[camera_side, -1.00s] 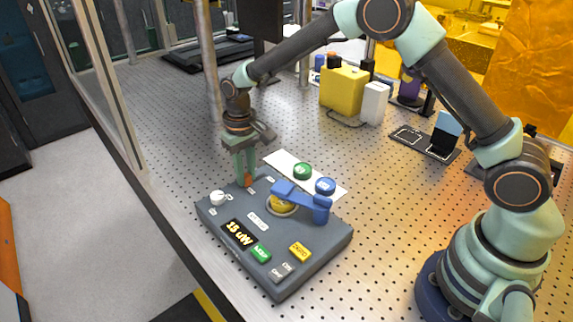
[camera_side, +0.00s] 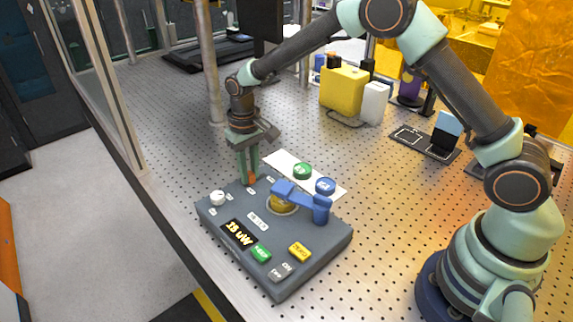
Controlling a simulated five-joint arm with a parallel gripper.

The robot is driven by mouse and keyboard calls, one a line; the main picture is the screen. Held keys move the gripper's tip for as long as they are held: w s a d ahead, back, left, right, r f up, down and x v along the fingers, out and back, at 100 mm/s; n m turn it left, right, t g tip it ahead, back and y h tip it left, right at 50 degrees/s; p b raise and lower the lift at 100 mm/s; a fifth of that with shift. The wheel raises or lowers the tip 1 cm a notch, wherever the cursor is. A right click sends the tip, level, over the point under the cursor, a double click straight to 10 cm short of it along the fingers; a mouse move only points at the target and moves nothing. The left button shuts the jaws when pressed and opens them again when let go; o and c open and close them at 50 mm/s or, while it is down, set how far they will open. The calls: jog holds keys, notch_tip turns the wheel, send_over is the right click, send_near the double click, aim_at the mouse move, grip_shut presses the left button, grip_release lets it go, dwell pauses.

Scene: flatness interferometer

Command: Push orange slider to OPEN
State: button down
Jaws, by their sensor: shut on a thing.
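The orange slider (camera_side: 252,179) is a small knob near the back edge of the grey control box (camera_side: 315,256). My gripper (camera_side: 249,176) points down from above with its green fingers shut on the slider. The fingers hide most of the slider and part of its track. Small white labels lie near the track, but their words are too small to read, so I cannot tell which one says OPEN.
The box also carries a white knob (camera_side: 217,198), a blue arm (camera_side: 300,196) over a yellow disc, a lit display (camera_side: 239,234), and green and yellow buttons. Behind it a white strip (camera_side: 284,163) bears green and blue caps. Perforated table is free to the left.

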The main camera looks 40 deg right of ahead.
aim_at(263, 175)
jog(key=d, duration=0.4)
jog(key=shift+d+r, duration=0.1)
jog(key=c, duration=0.7)
grip_release()
jog(key=shift+r, duration=0.3)
notch_tip(263, 175, up, 11)
jog(key=shift+r, duration=0.2)
